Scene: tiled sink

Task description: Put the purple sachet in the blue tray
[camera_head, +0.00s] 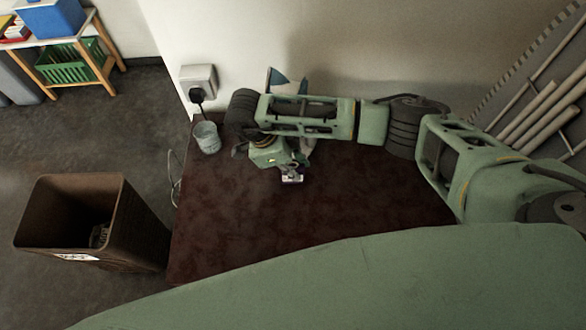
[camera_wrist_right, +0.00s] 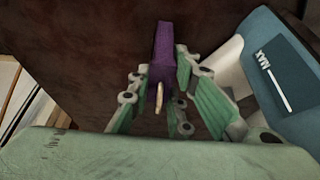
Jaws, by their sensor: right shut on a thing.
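My right gripper (camera_head: 290,170) points down over the left part of the dark red-brown tabletop. In the right wrist view its green fingers (camera_wrist_right: 162,75) are shut on the purple sachet (camera_wrist_right: 163,45), which stands up narrow and edge-on between them. A small tan piece shows at the sachet's near end; I cannot tell what it is. I see no blue tray for certain in either view. My left gripper is not in view.
A blue-and-white package (camera_wrist_right: 275,70) stands close beside the gripper; it also shows behind my arm (camera_head: 274,78). A grey cup (camera_head: 206,138) is at the tabletop's back left. A brown bin (camera_head: 140,225) stands left. A blue box (camera_head: 50,18) is on a far shelf. The tabletop's (camera_head: 340,205) front is clear.

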